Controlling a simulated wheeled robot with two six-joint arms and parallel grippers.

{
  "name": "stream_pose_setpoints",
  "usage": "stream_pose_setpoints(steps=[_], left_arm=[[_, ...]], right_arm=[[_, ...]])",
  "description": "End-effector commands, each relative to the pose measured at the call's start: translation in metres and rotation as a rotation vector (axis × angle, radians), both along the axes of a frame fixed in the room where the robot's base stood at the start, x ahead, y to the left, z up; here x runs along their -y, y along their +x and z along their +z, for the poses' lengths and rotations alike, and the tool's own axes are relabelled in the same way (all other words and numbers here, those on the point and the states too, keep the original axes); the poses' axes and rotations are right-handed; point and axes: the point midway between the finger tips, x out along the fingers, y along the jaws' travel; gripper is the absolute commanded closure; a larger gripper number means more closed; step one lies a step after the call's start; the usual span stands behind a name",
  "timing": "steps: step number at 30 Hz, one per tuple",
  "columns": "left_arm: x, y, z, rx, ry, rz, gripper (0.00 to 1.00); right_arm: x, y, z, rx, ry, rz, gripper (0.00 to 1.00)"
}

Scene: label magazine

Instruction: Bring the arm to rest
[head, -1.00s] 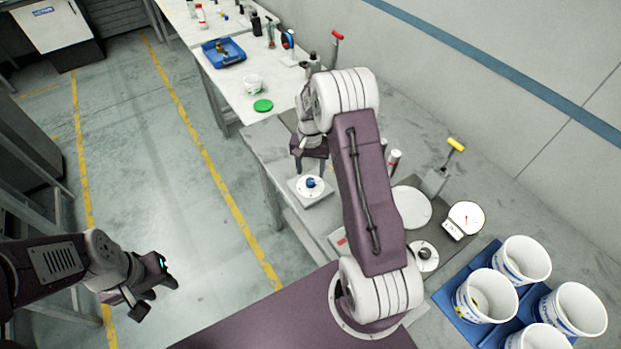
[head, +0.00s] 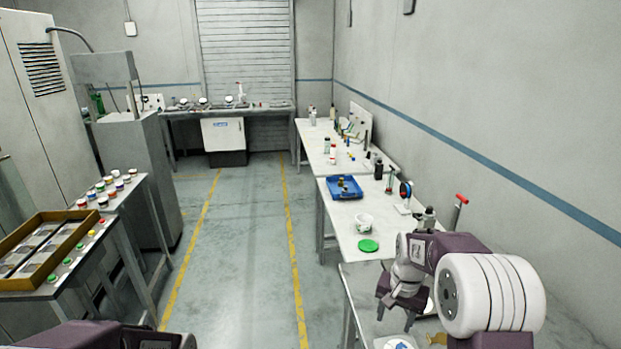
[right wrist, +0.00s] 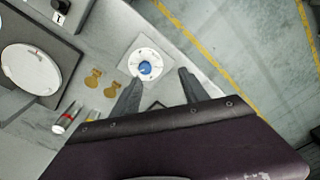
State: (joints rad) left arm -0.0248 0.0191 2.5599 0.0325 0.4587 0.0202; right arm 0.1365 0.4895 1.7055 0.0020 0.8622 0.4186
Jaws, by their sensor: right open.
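My right gripper (head: 395,318) shows at the lower right of the head view, fingers pointing down over the near bench. It is open, with nothing between its fingers. In the right wrist view the open fingers (right wrist: 160,88) point toward a white round fixture with a blue knob (right wrist: 146,67), apart from each other. The fixture's edge also shows at the bottom of the head view (head: 397,343). Part of my left arm (head: 95,336) shows at the bottom left edge; its gripper is out of frame.
The right wrist view shows a white round plate (right wrist: 32,68), two brass-coloured pieces (right wrist: 93,77) and a red-tipped marker (right wrist: 66,120) on the bench. A blue tray (head: 345,188) and green lid (head: 367,245) lie on the farther bench. The floor aisle (head: 245,250) is clear.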

Motion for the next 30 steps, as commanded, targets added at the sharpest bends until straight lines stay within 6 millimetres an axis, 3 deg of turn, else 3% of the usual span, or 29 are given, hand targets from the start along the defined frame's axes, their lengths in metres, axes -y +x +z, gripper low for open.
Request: stream_pose_setpoints(steps=[1, 3, 6, 9, 12, 17, 30], left_arm=[[0.000, 0.000, -0.013, 0.000, 0.000, 0.000, 0.64], [0.000, 0.000, -0.019, 0.000, 0.000, 0.000, 0.64], [0.000, 0.000, -0.025, 0.000, 0.000, 0.000, 0.64], [0.000, 0.000, -0.026, 0.000, 0.000, 0.000, 0.64], [0.000, 0.000, -0.024, 0.000, 0.000, 0.000, 0.64], [0.000, 0.000, -0.024, 0.000, 0.000, 0.000, 0.64], [0.000, 0.000, -0.024, 0.000, 0.000, 0.000, 0.64]], right_arm=[[-0.019, -0.021, -0.001, 0.010, 0.000, 0.051, 0.48], [-0.039, -0.054, -0.002, 0.017, 0.000, 0.132, 0.48], [-0.058, -0.105, -0.013, 0.023, -0.002, 0.258, 0.48], [-0.065, -0.151, -0.029, 0.016, -0.006, 0.369, 0.48], [-0.065, -0.181, -0.045, -0.007, -0.008, 0.447, 0.48], [-0.064, -0.178, -0.050, 0.025, -0.023, 0.535, 0.48], [-0.064, -0.178, -0.050, 0.024, -0.023, 0.535, 0.48]])
